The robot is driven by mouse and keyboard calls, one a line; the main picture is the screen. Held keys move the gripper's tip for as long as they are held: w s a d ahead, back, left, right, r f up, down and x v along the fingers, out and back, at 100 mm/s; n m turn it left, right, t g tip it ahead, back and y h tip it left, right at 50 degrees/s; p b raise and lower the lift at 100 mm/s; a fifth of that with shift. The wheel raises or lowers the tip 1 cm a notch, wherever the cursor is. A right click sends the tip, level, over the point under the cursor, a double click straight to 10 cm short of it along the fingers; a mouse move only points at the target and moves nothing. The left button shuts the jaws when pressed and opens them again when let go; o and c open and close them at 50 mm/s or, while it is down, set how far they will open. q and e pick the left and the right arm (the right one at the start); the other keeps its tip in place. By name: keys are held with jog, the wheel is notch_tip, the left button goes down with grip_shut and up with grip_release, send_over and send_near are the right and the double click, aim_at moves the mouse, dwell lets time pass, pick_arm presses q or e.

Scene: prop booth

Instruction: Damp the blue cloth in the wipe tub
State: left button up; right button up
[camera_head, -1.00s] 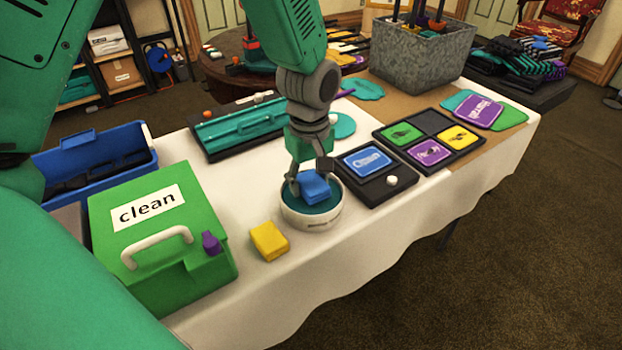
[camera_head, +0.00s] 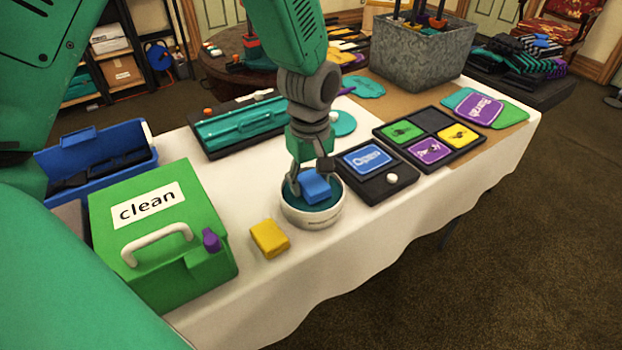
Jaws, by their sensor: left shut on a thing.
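The blue cloth (camera_head: 316,187) is a small folded block between the fingers of my left gripper (camera_head: 311,180). My left gripper is shut on it and points down into the wipe tub. The wipe tub (camera_head: 312,217) is a round white tub with a dark teal inside, near the front edge of the table. The cloth is inside the tub's rim, at or just above the teal surface; I cannot tell whether it touches. My right gripper is not in view.
A yellow block (camera_head: 269,239) lies left of the tub. A green box labelled "clean" (camera_head: 150,235) stands further left, before a blue bin (camera_head: 95,165). A black tray with a blue card (camera_head: 376,172) sits close right of the tub. A teal toolbox (camera_head: 240,124) lies behind.

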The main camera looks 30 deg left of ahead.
aim_at(310, 178)
pick_arm(q)
jog(key=shift+s+f+p, duration=0.1)
jog(key=shift+s+p, duration=0.05)
jog(key=shift+p, duration=0.2)
dwell(1.4)
notch_tip(310, 178, up, 7)
jog(key=p, duration=0.8)
dwell(0.7)
